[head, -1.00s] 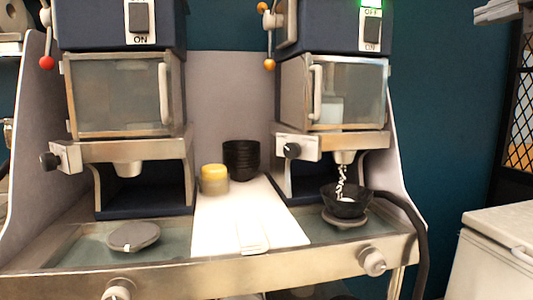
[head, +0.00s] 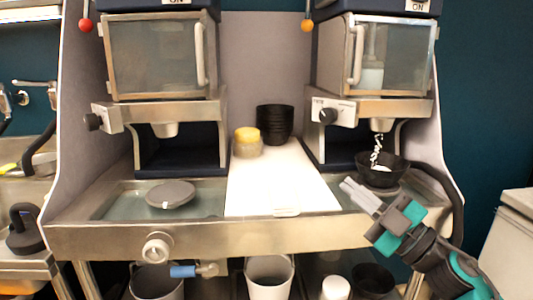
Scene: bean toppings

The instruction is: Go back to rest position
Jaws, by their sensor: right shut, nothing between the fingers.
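My right gripper (head: 360,194) is in the lower right of the head view, in front of the right machine's tray. Its fingers are together and hold nothing. Its arm comes in from the lower right corner. A black bowl (head: 398,165) stands under the spout of the right machine (head: 376,108), just beyond the fingertips and apart from them as far as I can tell. White pieces fall from the spout into the bowl. My left gripper is out of view.
The left machine (head: 160,107) has an empty round plate (head: 170,194) under its spout. A stack of black bowls (head: 275,124) and a yellow-lidded jar (head: 247,141) stand on the white board (head: 270,185). The steel counter edge (head: 220,236) runs in front, with bins (head: 269,275) below.

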